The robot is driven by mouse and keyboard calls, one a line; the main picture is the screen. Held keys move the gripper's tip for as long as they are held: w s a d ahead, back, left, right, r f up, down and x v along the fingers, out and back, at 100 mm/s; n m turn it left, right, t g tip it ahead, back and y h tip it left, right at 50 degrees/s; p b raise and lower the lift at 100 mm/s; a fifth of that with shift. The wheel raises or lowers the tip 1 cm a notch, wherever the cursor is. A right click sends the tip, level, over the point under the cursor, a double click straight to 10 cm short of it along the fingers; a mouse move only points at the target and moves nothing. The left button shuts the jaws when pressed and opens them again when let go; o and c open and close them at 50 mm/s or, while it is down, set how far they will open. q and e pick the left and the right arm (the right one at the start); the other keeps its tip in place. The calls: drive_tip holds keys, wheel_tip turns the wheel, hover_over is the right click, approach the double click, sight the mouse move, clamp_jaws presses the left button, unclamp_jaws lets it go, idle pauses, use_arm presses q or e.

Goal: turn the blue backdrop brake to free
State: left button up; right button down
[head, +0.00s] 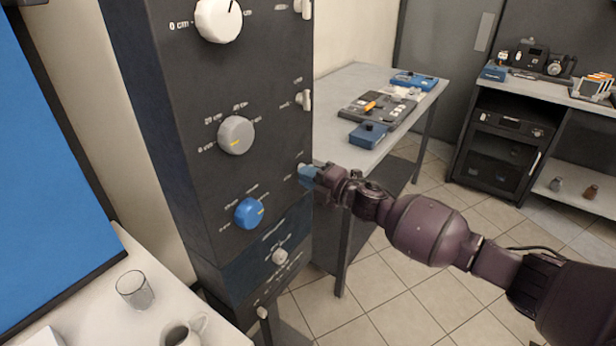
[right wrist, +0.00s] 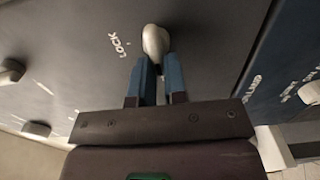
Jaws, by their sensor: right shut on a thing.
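The dark control column (head: 215,75) has a blue knob (head: 249,213) low on its front. The blue backdrop brake is a small pale lever (right wrist: 155,41) on the column, beside the word LOCK in the right wrist view. Which setting the lever points to is unclear. My left gripper is out of view.
Other pale levers (head: 306,100) sit above on the same edge. A grey knob (head: 236,135) and a white knob (head: 219,19) are on the column. A glass (head: 134,289) and a mug (head: 184,332) stand at lower left. A table (head: 352,84) with devices stands behind.

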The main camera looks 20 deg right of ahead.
idle(0.3)
drive_tip(key=c, duration=1.2)
unclamp_jaws()
drive_tip(key=shift+o, duration=0.2)
drive_tip(key=shift+s+d, duration=0.1)
drive_tip(key=v, duration=1)
drive_tip(key=shift+s+d+b, duration=0.2)
drive_tip(key=shift+s+b, duration=0.05)
drive_tip(key=shift+b, duration=0.05)
